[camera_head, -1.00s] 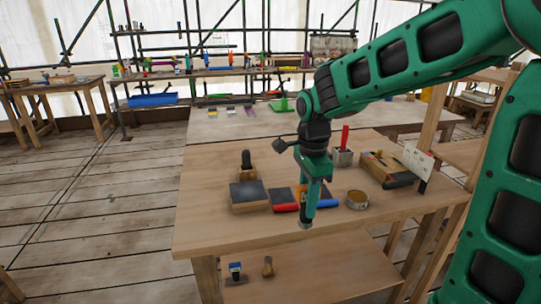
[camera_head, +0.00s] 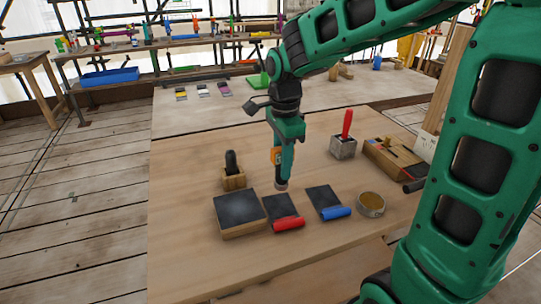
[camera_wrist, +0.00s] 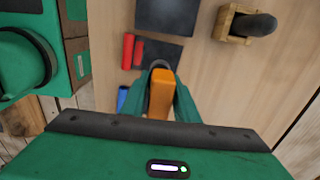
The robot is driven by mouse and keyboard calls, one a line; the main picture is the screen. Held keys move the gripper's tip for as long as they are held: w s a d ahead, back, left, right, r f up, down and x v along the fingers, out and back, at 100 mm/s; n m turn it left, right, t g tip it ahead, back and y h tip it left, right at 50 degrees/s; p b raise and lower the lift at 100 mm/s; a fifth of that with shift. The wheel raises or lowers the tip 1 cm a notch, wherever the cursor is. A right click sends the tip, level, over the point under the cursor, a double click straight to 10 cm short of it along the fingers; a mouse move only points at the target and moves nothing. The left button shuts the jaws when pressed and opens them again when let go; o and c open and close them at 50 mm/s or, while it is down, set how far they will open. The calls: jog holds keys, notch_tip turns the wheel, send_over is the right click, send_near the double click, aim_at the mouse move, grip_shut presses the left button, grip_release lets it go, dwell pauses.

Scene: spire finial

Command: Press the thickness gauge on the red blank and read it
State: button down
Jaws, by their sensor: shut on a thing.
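My gripper (camera_head: 285,160) is shut on the orange thickness gauge (camera_head: 277,155), which points down with a grey tip. The gauge also shows in the wrist view (camera_wrist: 161,95). The red blank (camera_head: 281,207) is a dark plate with a red roll along its front edge, lying on the table. In the head view the gauge tip is at the plate's back edge. In the wrist view the tip overlaps an edge of the red blank (camera_wrist: 160,50). I cannot tell whether it touches. The gauge's readout is not visible.
A blue-edged blank (camera_head: 323,197) and a round tin (camera_head: 371,204) lie to the right. A dark-topped block (camera_head: 240,213) is at the left, with a black-handled tool in a wooden holder (camera_head: 233,178) behind. A red-handled tool stands in a grey holder (camera_head: 343,148). The table's left side is clear.

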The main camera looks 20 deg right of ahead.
aim_at(280, 185)
jog(key=shift+w, duration=0.25)
jog(key=shift+a, duration=0.15)
jog(key=shift+f, duration=2.5)
jog(key=shift+f, duration=0.15)
jog(key=shift+f, duration=0.35)
jog(key=shift+s+f, duration=0.1)
jog(key=shift+f, duration=0.7)
